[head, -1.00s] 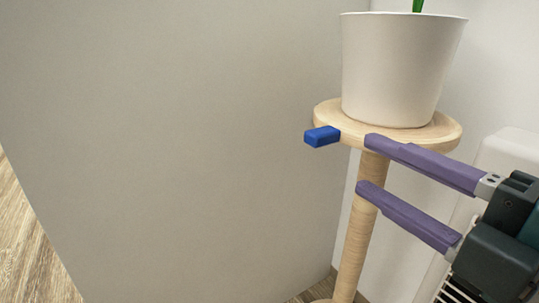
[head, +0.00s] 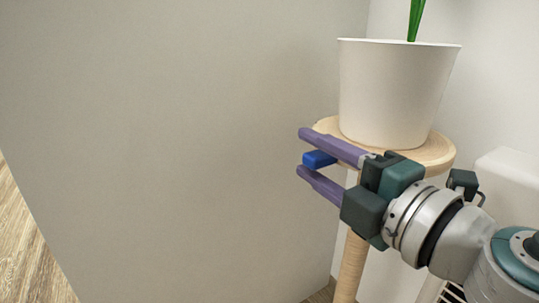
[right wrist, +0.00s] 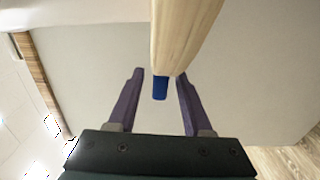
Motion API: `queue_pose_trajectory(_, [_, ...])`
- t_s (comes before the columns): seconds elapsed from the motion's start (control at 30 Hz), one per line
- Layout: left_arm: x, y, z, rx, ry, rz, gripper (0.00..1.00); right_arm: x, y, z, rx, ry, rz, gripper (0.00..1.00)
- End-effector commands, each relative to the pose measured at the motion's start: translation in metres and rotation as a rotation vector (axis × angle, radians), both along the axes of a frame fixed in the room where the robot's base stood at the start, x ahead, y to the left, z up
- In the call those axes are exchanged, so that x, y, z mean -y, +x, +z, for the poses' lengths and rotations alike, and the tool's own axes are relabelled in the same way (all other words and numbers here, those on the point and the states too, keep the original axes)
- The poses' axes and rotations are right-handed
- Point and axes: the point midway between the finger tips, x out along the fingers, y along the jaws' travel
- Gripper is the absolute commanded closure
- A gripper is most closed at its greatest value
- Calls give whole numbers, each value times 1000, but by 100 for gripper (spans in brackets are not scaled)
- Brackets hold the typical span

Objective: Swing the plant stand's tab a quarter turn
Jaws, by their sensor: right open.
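The plant stand (head: 438,152) is a round light-wood top on a wooden post, and its edge also shows in the right wrist view (right wrist: 182,32). Its blue tab (head: 318,160) sticks out from the left side of the top. My right gripper (head: 302,152) is open, with one purple finger above the tab and one below it in the head view. In the right wrist view the tab (right wrist: 160,88) lies between the two fingers, with a gap on each side. The gripper's fingers hide part of the stand's top and post. My left gripper is not in view.
A white pot (head: 395,95) with a green plant (head: 415,20) stands on the stand's top, just above my right gripper. A grey wall (head: 170,140) is behind the stand and to its left. A white radiator-like unit (head: 507,175) stands at the right.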

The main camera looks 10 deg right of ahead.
Motion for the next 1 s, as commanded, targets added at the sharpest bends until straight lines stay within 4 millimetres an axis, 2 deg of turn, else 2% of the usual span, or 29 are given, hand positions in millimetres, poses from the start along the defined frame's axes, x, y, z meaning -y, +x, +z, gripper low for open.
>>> queue_pose_trajectory(0.07, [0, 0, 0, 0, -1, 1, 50, 0, 0, 0, 0, 0, 0, 50])
queue_pose_trajectory(0.5, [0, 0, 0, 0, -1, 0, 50, 0, 0, 0, 0, 0, 0, 98])
queue_pose_trajectory(1.0, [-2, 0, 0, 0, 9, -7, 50, 0, 0, 0, 0, 0, -1, 100])
